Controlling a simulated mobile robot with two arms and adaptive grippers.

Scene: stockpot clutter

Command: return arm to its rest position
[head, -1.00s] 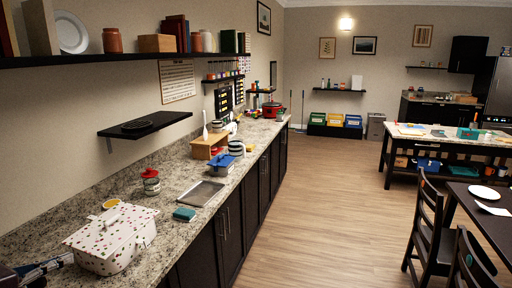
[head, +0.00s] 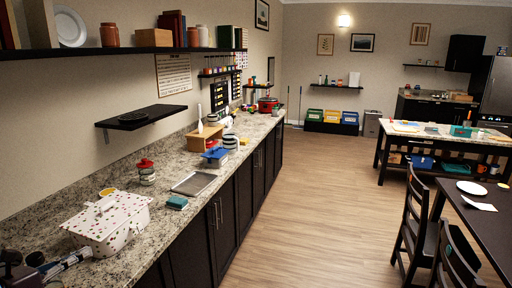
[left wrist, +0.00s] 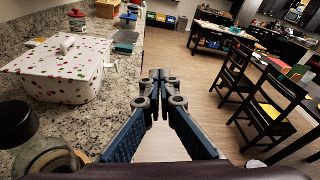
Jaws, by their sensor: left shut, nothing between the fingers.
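My left gripper (head: 86,254) shows at the lower left of the head view, low beside the white spotted box (head: 112,222) and apart from it as far as I can tell. In the left wrist view my left gripper (left wrist: 160,78) has its fingertips together with nothing between them. There the spotted box (left wrist: 62,72) stands on the counter to the left of the fingers, and wooden floor lies beyond them. My right gripper is in neither view.
The granite counter (head: 135,258) runs along the left wall. A jar (left wrist: 45,155) stands close by at lower left. A red-lidded jar (head: 146,172), a tray (head: 194,184) and a teal block (head: 177,203) stand farther along. The floor (head: 300,200) is clear right of the counter.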

